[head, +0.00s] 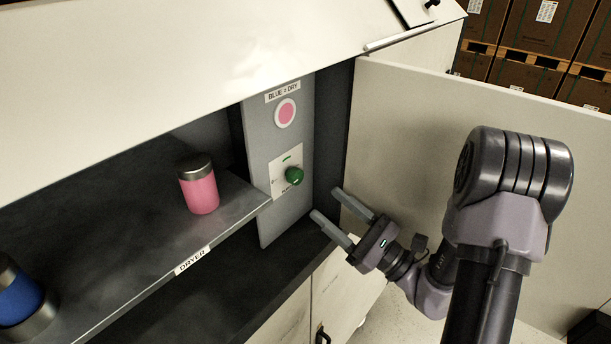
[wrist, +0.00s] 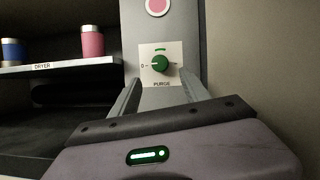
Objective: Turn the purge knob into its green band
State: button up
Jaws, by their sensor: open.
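The green purge knob (head: 294,176) sits on a white plate (head: 286,166) on the grey panel inside the cabinet. In the wrist view the knob (wrist: 160,63) is in the middle, above a PURGE label, with a short green band (wrist: 160,49) above it and a 0 mark at its left. A white mark shows at the knob's left side; exactly where it points is hard to tell. My gripper (head: 325,205) is open and empty, to the right of and below the knob, apart from it. Its two fingers (wrist: 158,95) reach toward the plate.
A pink indicator (head: 286,113) labelled BLUE = DRY is above the knob. A shelf (head: 130,262) labelled DRYER at left holds a pink canister (head: 199,185) and a blue canister (head: 18,298).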

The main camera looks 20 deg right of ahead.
aim_at(300, 180)
jog(key=p+x, duration=0.3)
jog(key=x, duration=0.4)
jog(key=shift+w+a+r, duration=0.15)
jog(key=shift+w+a, duration=0.05)
jog(key=shift+w, duration=0.05)
jog(key=shift+c, duration=0.4)
grip_shut()
